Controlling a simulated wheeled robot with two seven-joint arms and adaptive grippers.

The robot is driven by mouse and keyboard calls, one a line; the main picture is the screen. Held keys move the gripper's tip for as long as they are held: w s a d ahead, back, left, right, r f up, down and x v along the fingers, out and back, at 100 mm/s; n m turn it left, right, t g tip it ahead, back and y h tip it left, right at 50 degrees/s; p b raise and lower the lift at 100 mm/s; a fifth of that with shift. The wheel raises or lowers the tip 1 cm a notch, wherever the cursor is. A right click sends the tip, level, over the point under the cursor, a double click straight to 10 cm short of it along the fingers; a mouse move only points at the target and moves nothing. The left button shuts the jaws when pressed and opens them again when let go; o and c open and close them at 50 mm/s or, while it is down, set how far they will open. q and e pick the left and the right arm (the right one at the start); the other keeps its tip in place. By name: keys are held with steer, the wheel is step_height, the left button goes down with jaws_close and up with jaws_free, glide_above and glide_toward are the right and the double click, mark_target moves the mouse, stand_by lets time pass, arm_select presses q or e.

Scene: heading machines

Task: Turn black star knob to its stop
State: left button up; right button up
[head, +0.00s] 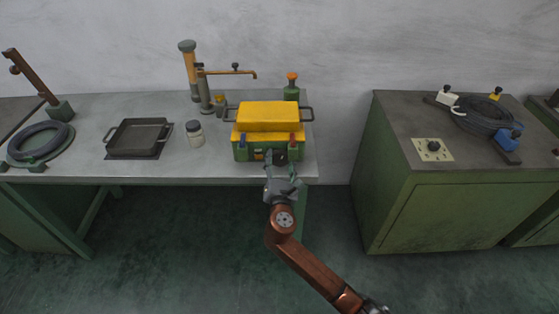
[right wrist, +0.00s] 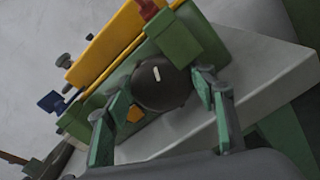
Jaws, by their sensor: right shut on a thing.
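The black knob (right wrist: 160,86) with a short white mark is on the front of a green and yellow box (head: 268,118). In the right wrist view it sits between the two green fingers of my right gripper (right wrist: 162,92), which is shut on it. The white mark points roughly up in that view. In the head view my right gripper (head: 283,165) reaches the box's front from below and largely hides the knob. My left gripper is not in view.
The box stands near the right end of a grey bench (head: 85,172), with red and blue clamps on its front. A jar (head: 195,134), a black tray (head: 139,138) and a tap stand (head: 204,90) are to its left. Another black knob (head: 433,146) is on the right cabinet.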

steer(key=m, duration=0.2)
steer(key=shift+m+p, duration=0.35)
steer(key=shift+m, duration=0.05)
steer(key=shift+f+m, duration=0.15)
steer(key=shift+m, duration=0.95)
steer(key=shift+d+m, duration=0.1)
steer(key=shift+m, duration=0.4)
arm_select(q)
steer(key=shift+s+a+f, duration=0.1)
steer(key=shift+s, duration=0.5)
arm_select(e)
steer(key=shift+m, duration=0.5)
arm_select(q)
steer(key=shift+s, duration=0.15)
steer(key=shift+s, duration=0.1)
arm_select(e)
steer(key=o, duration=1.2)
steer(key=shift+c, duration=0.2)
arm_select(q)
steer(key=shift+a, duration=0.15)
arm_select(e)
steer(key=shift+f, duration=0.1)
